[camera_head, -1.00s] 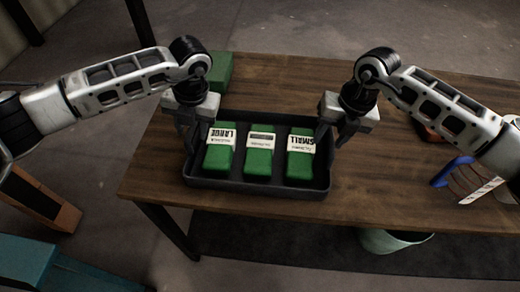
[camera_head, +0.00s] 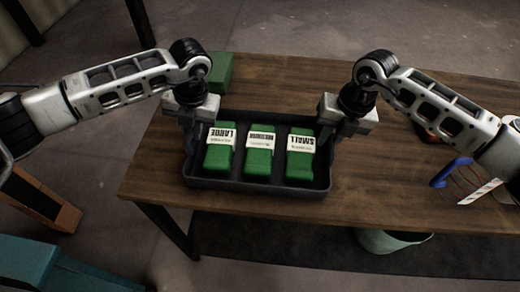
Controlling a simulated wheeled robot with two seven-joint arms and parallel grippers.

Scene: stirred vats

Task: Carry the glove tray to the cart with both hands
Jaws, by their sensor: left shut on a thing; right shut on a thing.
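The glove tray (camera_head: 258,187) is a dark grey, shallow tray near the front edge of the wooden table. It holds three green glove boxes: one labelled LARGE (camera_head: 219,156), a middle one (camera_head: 259,161) and one labelled SMALL (camera_head: 300,167). My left gripper (camera_head: 190,135) is shut on the tray's left side wall. My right gripper (camera_head: 332,137) is shut on its right side wall. The fingertips are partly hidden against the tray. I cannot tell whether the tray is clear of the tabletop. No cart is identifiable in view.
A green box (camera_head: 219,72) stands behind the tray at the table's back left. A blue-handled item (camera_head: 452,172) and a dark and orange object (camera_head: 427,132) lie on the right of the table (camera_head: 390,195). A pale bin (camera_head: 390,241) is below the front edge. A teal object (camera_head: 40,265) stands at lower left.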

